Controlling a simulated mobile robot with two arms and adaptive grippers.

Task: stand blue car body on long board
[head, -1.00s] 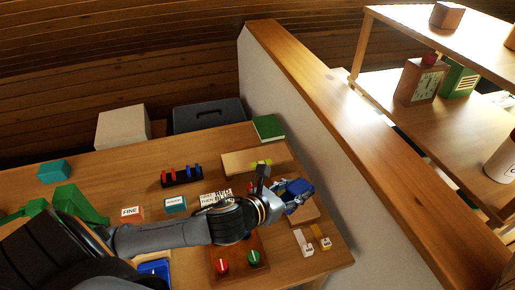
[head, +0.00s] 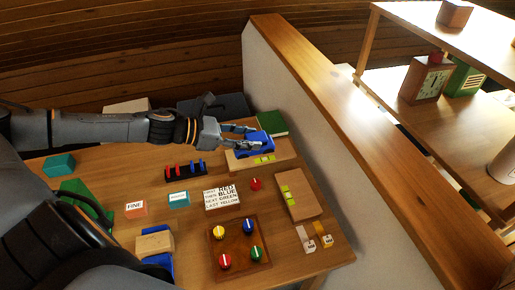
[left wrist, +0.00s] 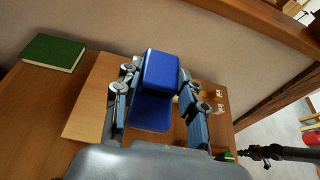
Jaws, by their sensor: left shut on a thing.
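The blue car body (head: 262,141) is between the fingers of my left gripper (head: 246,138), which is shut on it. In the left wrist view the car body (left wrist: 160,80) sits between both fingers, over the pale long board (left wrist: 88,105). In the head view the long board (head: 280,160) lies at the back right of the table, with a yellow-green piece on it. The car body overlaps the board's far side; I cannot tell whether it touches the board. My right gripper is not in view.
A green book (head: 271,123) lies just behind the board. A shorter wooden block (head: 302,198) with yellow-green pieces lies in front. A black peg rack (head: 186,172), a lettered card (head: 222,198) and a knob panel (head: 238,265) stand nearby. A partition wall borders the table's right.

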